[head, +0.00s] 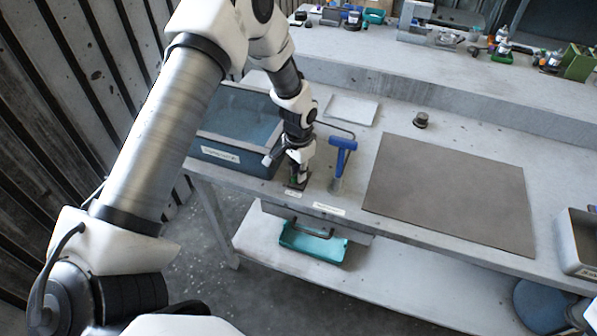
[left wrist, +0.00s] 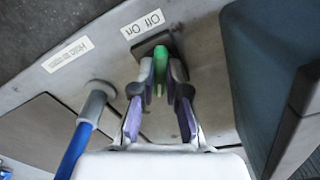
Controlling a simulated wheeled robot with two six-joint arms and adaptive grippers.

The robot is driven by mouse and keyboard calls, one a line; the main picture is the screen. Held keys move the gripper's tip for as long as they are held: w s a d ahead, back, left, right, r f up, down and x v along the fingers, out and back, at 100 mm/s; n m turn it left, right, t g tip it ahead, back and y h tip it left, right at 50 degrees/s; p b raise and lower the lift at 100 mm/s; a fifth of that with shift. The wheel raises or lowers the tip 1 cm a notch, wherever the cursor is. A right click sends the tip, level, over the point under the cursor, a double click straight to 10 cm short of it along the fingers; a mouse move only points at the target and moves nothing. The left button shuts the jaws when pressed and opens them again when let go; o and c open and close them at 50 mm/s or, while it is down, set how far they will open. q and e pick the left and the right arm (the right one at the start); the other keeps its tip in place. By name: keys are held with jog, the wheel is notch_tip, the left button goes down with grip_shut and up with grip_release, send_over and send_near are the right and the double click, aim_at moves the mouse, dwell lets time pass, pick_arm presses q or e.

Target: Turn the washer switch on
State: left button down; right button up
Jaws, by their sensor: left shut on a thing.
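The washer switch shows in the left wrist view as a green lever (left wrist: 162,52) on a dark square base, beside a white label (left wrist: 143,24) reading "Off On". In the head view the dark switch base (head: 296,187) is small and mostly covered by my gripper. My left gripper (head: 298,178) points down at it near the table's front edge. In the left wrist view the fingers of my left gripper (left wrist: 161,82) are closed on the green lever, one on each side. I cannot tell which way the lever is set. My right gripper is not in view.
A blue-grey basin (head: 220,154) stands left of the switch. A blue-handled tool (head: 343,148) stands upright close on the right. A brown mat (head: 450,190) lies farther right, with a small dark knob (head: 420,120) behind it. A teal tray (head: 312,245) sits below the tabletop.

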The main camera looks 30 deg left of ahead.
pick_arm(q)
jog(key=shift+s+f+m, duration=0.1)
jog(key=shift+s+m, duration=0.05)
jog(key=shift+m, duration=0.15)
jog(key=c, duration=1.4)
grip_release()
jog(key=shift+o, duration=1.1)
notch_tip(320, 180, up, 12)
